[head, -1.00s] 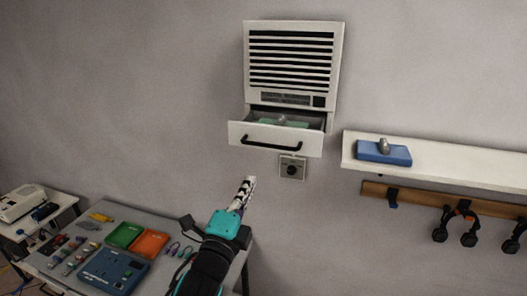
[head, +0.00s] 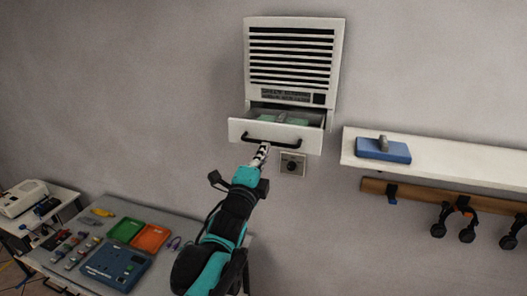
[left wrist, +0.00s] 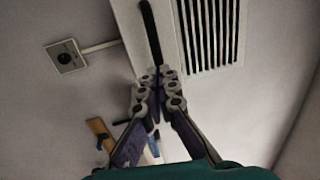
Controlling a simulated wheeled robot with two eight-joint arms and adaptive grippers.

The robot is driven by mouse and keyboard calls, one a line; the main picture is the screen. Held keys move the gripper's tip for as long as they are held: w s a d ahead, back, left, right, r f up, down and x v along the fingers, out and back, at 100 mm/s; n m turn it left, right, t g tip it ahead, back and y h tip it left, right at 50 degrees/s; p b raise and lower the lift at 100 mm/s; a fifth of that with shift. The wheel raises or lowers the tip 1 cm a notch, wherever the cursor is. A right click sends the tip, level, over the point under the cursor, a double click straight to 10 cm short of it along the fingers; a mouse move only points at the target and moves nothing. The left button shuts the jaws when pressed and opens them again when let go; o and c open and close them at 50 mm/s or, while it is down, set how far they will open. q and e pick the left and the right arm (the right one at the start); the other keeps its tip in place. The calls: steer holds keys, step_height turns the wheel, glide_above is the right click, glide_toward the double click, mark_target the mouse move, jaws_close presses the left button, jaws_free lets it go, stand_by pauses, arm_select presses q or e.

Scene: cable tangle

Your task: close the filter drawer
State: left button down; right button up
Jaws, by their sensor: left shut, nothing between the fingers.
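The filter drawer (head: 240,131) sticks out open from the bottom of the white wall unit (head: 338,60), with a greenish filter (head: 290,120) inside. Its black bar handle (head: 272,142) runs across its front. My left gripper (head: 264,150) is shut and empty, with its tips at or just below the handle in the head view; I cannot tell whether they touch. In the left wrist view the fingers (left wrist: 158,72) point at the white drawer front, beside the end of the black handle (left wrist: 150,30). My right gripper is not in view.
A square wall socket or switch (head: 292,165) sits just below the drawer. A white shelf (head: 440,160) with a blue block (head: 383,151) is at the right, above a wooden rail (head: 415,197) with hanging headsets. A table with trays (head: 125,231) stands at lower left.

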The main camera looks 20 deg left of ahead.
arm_select(q)
steer(key=w+b, duration=0.1)
steer(key=w, duration=0.4)
steer(key=w+b, duration=0.1)
steer(key=w, duration=0.5)
steer(key=w+b, duration=0.1)
steer(key=w, duration=0.4)
steer(key=shift+w+d, duration=0.3)
steer(key=shift+w, duration=0.05)
steer(key=shift+s, duration=0.1)
